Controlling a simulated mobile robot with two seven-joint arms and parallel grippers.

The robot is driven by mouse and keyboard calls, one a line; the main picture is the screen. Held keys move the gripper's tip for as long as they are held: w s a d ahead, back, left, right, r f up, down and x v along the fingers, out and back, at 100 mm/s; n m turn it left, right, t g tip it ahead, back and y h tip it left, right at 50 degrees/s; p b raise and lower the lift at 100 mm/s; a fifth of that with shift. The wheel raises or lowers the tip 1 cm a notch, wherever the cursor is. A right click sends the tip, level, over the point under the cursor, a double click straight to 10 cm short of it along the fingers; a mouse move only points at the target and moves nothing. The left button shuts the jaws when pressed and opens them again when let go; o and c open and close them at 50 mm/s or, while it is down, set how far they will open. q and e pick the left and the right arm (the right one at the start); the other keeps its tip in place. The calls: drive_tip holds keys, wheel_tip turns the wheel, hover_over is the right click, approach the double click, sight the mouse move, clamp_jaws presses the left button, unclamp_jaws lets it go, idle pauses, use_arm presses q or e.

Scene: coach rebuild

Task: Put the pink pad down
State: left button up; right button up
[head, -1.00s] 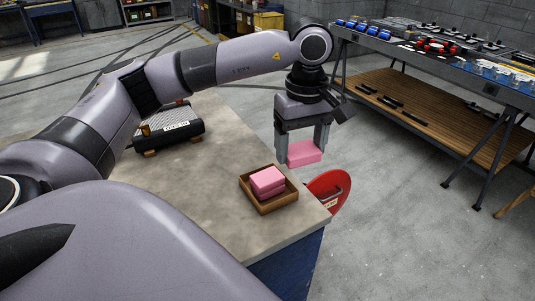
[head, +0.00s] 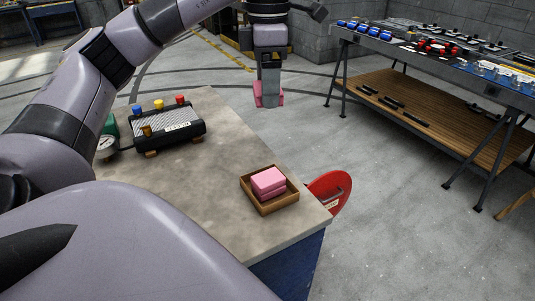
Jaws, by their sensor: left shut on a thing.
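A pink pad (head: 279,97) is held in my left gripper (head: 268,92), which is shut on it and points down. The gripper is seen edge-on and its fingers hide the middle of the pad. Gripper and pad appear in the air, beyond the far right edge of the worktop (head: 225,215). More pink pads (head: 268,180) lie stacked in a small wooden tray (head: 272,208) near the worktop's right corner. My right gripper is not in view.
A black device (head: 168,128) with coloured buttons stands on the worktop, with a round gauge (head: 107,146) to its left. A red object (head: 331,192) is beside the worktop's right corner. A long bench (head: 440,100) with parts stands at the right. The middle of the worktop is clear.

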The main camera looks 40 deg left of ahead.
use_arm(q)
drive_tip(key=b, duration=0.5)
hover_over(267, 177)
wheel_tip(267, 177, down, 14)
drive_tip(key=shift+f, duration=2.75)
drive_tip(key=shift+f, duration=0.1)
drive_tip(key=o, duration=0.9)
drive_tip(key=shift+o, duration=0.2)
wheel_tip(267, 177, up, 12)
drive_tip(key=p, duration=0.2)
drive_tip(key=shift+p, duration=0.3)
